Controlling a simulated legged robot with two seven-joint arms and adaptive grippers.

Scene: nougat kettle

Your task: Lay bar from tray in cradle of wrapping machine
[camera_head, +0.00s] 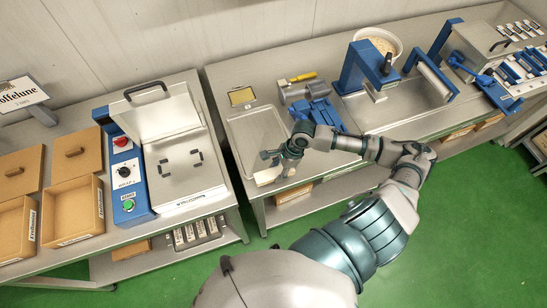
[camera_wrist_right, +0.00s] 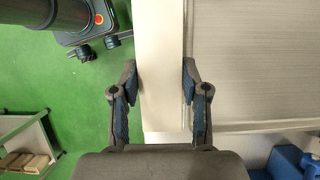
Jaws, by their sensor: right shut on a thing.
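My right gripper (camera_head: 280,154) is over the front edge of a shallow metal tray (camera_head: 243,130) on the middle table. The bar (camera_head: 267,176) shows in the head view as a pale strip at the tray's front, partly hidden by the gripper. I cannot tell which part is the cradle. My left gripper is not in view.
A hinged-lid press (camera_head: 187,175) and wooden boxes (camera_head: 72,210) stand on the left table. A white bucket (camera_head: 378,42) stands behind the blue machine. A yellow-handled tool (camera_head: 302,77) lies behind the blue block. Another blue machine (camera_head: 477,55) stands at the right.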

